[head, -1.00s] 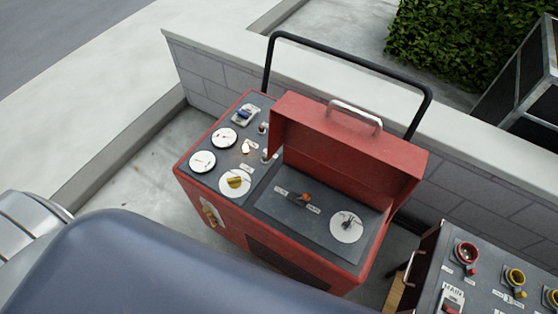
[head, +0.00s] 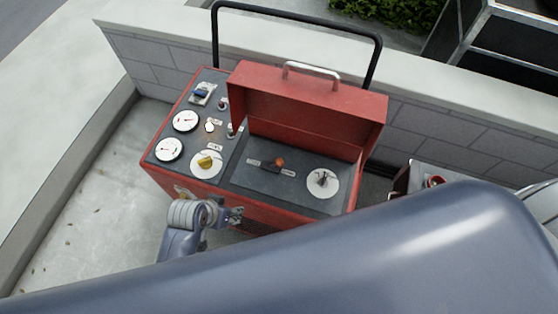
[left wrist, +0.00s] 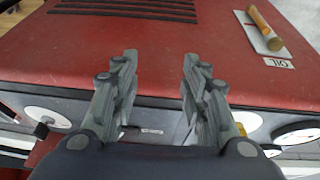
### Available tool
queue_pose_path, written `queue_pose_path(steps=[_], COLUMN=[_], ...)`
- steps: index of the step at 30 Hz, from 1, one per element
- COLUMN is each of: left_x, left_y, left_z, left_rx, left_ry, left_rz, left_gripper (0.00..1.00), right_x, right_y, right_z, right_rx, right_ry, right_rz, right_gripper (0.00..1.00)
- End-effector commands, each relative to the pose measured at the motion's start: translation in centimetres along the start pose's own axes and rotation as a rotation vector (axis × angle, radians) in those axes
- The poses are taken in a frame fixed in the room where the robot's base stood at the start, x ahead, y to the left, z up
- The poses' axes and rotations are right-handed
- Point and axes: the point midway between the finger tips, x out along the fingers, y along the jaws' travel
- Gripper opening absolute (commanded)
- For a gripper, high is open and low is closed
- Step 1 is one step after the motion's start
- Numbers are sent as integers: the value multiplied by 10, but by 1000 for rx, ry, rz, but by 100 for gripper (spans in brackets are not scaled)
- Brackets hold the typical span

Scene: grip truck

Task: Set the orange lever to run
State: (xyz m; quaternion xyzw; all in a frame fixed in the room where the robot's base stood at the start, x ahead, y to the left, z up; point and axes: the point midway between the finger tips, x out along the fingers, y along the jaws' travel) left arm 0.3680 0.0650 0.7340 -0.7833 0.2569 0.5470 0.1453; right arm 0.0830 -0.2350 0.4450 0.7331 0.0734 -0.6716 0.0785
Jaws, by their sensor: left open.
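The orange lever (head: 280,161), an orange knob on a dark base, is on the grey panel under the raised red lid (head: 330,105). A small white label sits on each side of it; the words are too small to read. My left gripper (head: 237,215) is just in front of the red machine (head: 272,213), apart from the lever. In the left wrist view its two fingers (left wrist: 157,65) are spread with nothing between them, facing the machine's red front (left wrist: 270,75). The lever is not visible there; my gripper covers part of the panel. My right gripper is not in view.
A black-pointer dial (head: 322,183) lies right of the lever, and a yellow knob (head: 205,162) and gauges (head: 186,121) lie left. The raised lid stands behind the lever. A second red-sided control box (head: 402,180) is at right. My large blue link fills the foreground.

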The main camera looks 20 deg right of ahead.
Motion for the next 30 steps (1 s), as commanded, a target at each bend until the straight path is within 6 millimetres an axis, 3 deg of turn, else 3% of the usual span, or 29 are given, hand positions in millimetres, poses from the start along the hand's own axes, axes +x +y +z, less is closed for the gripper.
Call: queue_pose_path(steps=[1,6,13,16,21,30], left_x=[-4,-18,-40,-48,-56,-56], left_y=[11,52,102,112,110,101], left_z=[-23,-90,-158,-173,-186,-190], left_rx=[75,358,866,1083,1359,1517], left_ry=[15,58,56,20,-64,-139], left_rz=[21,86,110,93,50,20], left_gripper=[41,41,41,41,41,41], right_x=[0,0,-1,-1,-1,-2], right_y=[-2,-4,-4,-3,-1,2], right_z=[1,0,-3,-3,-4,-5], right_rx=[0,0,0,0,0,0], right_ry=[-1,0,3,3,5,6], right_rz=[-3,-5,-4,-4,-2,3], right_gripper=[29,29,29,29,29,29])
